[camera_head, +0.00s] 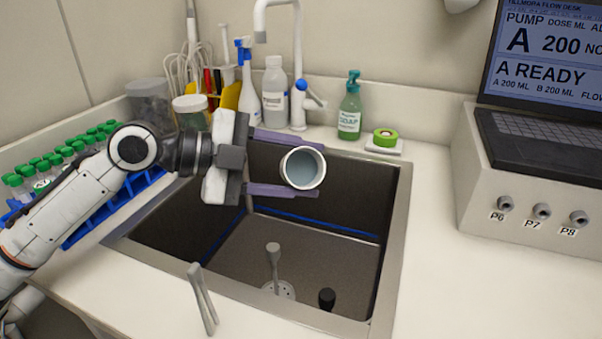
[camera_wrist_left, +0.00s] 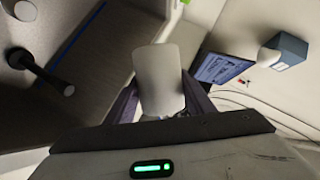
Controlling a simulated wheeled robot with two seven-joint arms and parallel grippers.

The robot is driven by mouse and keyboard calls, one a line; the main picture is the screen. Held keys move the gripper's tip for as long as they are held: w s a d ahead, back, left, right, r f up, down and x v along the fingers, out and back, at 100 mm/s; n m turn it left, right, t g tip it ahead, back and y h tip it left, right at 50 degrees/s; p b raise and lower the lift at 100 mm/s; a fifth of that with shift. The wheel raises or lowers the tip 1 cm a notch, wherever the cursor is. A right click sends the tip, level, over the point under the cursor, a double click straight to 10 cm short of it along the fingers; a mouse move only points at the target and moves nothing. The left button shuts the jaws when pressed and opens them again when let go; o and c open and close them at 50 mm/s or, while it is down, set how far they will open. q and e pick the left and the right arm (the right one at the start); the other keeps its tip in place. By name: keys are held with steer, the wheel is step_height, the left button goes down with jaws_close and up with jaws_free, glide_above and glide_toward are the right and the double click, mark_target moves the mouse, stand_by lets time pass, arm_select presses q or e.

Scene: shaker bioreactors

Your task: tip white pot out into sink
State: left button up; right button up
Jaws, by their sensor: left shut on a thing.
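The white pot (camera_head: 321,168) is held over the sink (camera_head: 398,220), between the purple fingers of my left gripper (camera_head: 318,168). Its round mouth faces the head camera, so it looks tipped well over. The inside looks pale blue-grey; I cannot tell whether liquid is in it, and no stream shows. In the left wrist view the pot (camera_wrist_left: 158,78) shows as a plain white wall between the fingers. My right gripper is not in view.
A grey upright stick (camera_head: 273,262) and a dark cylinder (camera_head: 327,298) stand in the sink. The tap (camera_head: 297,75), bottles and a green soap bottle (camera_head: 349,110) line the back. A tube rack (camera_head: 100,215) is left, a laptop (camera_head: 540,90) right. Grey tweezers (camera_head: 203,298) are at the front rim.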

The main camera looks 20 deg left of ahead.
arm_select(q)
steer(key=shift+s+f+m+t+b, duration=0.15)
steer(key=shift+m+t+b, duration=0.15)
steer(key=shift+m+b, duration=0.45)
steer(key=shift+b, duration=0.55)
steer(key=shift+s+d+m+t+b, duration=0.1)
steer(key=shift+m+t+b, duration=0.4)
steer(key=shift+m+b, duration=0.3)
steer(key=shift+s+m+t+b, duration=0.1)
steer(key=shift+m+t+b, duration=0.25)
steer(key=shift+b, duration=0.25)
